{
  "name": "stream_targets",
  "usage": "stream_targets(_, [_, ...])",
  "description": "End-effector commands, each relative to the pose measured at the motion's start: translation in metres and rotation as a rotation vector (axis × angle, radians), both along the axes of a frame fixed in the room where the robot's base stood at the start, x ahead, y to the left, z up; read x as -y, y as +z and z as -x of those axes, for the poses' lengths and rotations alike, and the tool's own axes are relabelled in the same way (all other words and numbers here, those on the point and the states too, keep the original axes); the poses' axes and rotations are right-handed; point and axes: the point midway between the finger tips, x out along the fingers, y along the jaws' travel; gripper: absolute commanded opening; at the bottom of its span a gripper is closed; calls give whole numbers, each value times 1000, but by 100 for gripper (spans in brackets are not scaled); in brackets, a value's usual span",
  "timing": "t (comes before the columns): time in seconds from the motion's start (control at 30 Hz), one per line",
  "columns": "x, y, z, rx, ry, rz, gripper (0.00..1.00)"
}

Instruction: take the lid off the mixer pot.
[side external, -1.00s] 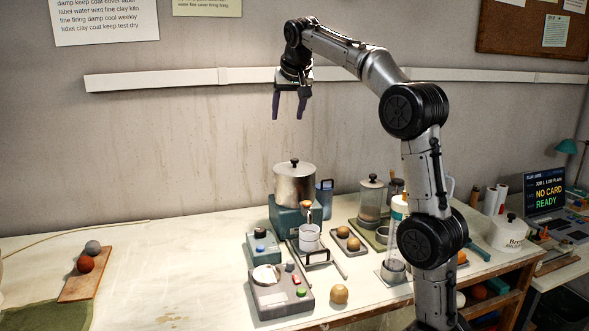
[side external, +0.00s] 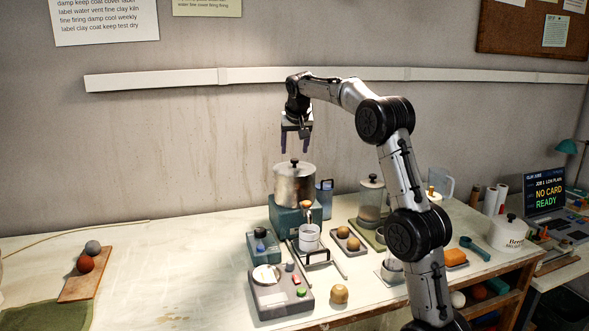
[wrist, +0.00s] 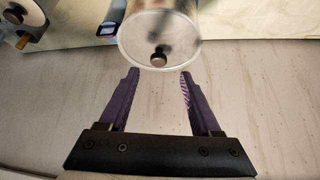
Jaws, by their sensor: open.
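The mixer pot (side external: 295,188) is a metal cylinder standing on a teal mixer base (side external: 287,219). Its lid (side external: 294,168) is on top, with a dark round knob (side external: 294,161) in the middle. In the wrist view the lid (wrist: 140,48) is a pale disc near the top edge, and its knob (wrist: 158,57) shows off centre. My gripper (side external: 296,151) points down just above the lid, open and empty. In the wrist view its two purple fingers (wrist: 158,74) are spread apart, with the lid beyond their tips. The knob does not appear to be between the fingers.
A blue-grey container (side external: 324,194) stands close to the right of the pot. A clear lidded jar (side external: 371,200) is farther right. The wall is behind.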

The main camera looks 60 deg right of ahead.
Motion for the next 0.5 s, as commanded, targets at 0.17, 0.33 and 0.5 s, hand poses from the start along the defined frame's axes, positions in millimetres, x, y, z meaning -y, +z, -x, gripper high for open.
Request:
stream_targets(0.17, [11,-25,-4,-4,-1,-2,65])
stream_targets(0.33, [19,-38,-9,-1,-1,-1,65])
stream_targets(0.5, [20,-39,-10,-1,-1,-1,65])
